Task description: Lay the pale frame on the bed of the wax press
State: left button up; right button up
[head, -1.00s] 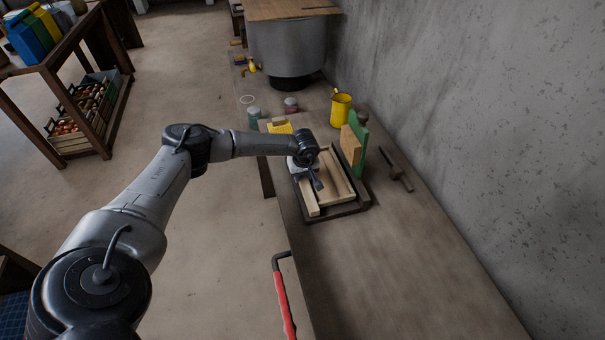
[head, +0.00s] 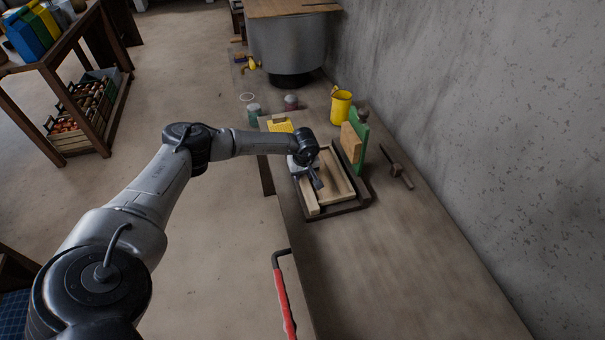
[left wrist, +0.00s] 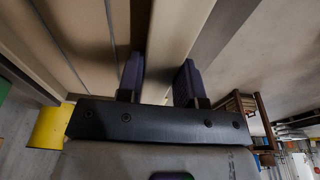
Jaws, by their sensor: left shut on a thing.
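The pale frame (head: 341,192) is a light wooden rectangle. In the head view it lies level over the dark bed of the wax press (head: 349,209), inside the bed's outline; I cannot tell whether it touches the bed all round. My left gripper (head: 317,181) is shut on the frame's left bar. In the left wrist view the pale bar (left wrist: 174,45) runs between the two dark fingers (left wrist: 160,80). A green panel with a wooden block (head: 353,145) stands upright at the bed's far right. My right gripper is not in view.
A yellow mug (head: 341,105), small jars (head: 254,112) and a large metal vat (head: 288,48) stand farther back on the bench. A dark tool (head: 396,170) lies by the wall. A red-handled lever (head: 284,303) shows at the front edge. The near bench is clear.

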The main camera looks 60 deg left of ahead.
pick_arm(q)
jog(key=shift+f+b, duration=0.45)
jog(key=shift+f, duration=0.1)
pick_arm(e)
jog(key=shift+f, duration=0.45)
pick_arm(q)
jog(key=o, duration=1.1)
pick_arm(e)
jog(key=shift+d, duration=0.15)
pick_arm(q)
jog(key=shift+o, duration=0.2)
notch_tip(320, 180, up, 14)
jog(key=d, duration=0.2)
jog(key=shift+s+f, duration=0.15)
jog(key=shift+s, duration=0.15)
